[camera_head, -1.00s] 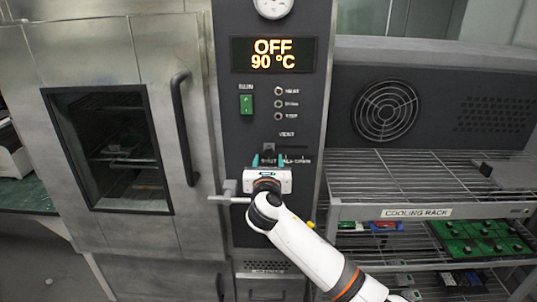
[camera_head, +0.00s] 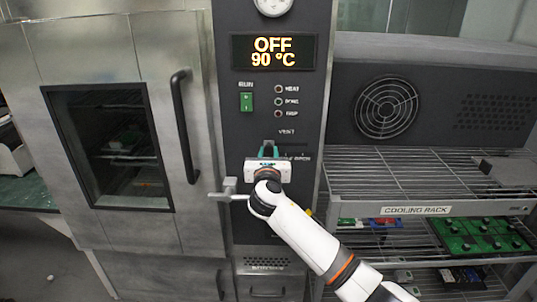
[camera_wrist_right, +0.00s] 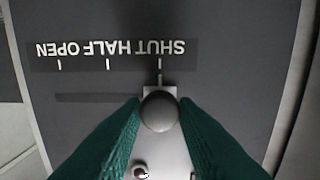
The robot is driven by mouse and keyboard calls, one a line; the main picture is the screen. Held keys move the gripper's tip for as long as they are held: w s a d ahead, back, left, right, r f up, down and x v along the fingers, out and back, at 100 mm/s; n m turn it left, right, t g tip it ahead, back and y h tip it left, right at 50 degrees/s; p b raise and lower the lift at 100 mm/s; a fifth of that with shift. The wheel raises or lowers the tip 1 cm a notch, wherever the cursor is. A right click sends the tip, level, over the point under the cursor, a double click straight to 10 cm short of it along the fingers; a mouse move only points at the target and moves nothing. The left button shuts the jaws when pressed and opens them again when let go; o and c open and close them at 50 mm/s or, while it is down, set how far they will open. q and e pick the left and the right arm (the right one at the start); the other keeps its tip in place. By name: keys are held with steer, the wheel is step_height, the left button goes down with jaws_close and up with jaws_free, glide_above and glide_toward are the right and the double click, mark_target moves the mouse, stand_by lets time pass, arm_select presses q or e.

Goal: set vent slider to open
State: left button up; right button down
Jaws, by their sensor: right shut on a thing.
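The vent slider's grey round knob (camera_wrist_right: 159,111) shows in the right wrist view, with its pointer at the SHUT mark. The label strip (camera_wrist_right: 112,52) reads SHUT, HALF, OPEN and appears upside down there. A dark slot (camera_wrist_right: 95,98) runs left from the knob, under the HALF and OPEN marks. My right gripper (camera_wrist_right: 160,117) has its teal fingers closed on both sides of the knob. In the head view my right gripper (camera_head: 268,152) is at the panel below the word VENT and hides the knob and part of the label. My left gripper is not in view.
The oven door (camera_head: 110,140) with its dark handle (camera_head: 183,125) is left of the panel. The display (camera_head: 274,52) reads OFF 90 °C, above a green RUN switch (camera_head: 246,102). A wire cooling rack (camera_head: 420,175) stands at the right. A metal latch (camera_head: 228,190) is beside my gripper.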

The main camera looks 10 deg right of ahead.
steer(key=shift+d+r+p, duration=0.1)
steer(key=shift+d+p, duration=0.3)
steer(key=shift+p, duration=0.1)
steer(key=d+p, duration=0.1)
steer(key=d, duration=0.2)
steer(key=s+d+p, duration=0.1)
steer(key=d+p, duration=0.1)
steer(key=d, duration=0.1)
steer(key=s+d+p, duration=0.1)
steer(key=d+p, duration=0.1)
steer(key=shift+s+d, duration=0.25)
steer(key=shift+d, duration=0.45)
steer(key=shift+a, duration=0.15)
steer(key=c, duration=1.5)
jaws_free()
steer(key=shift+c, duration=0.2)
steer(key=o, duration=0.4)
steer(key=shift+s+d, duration=0.15)
steer(key=shift+d, duration=0.1)
steer(key=shift+a, duration=0.1)
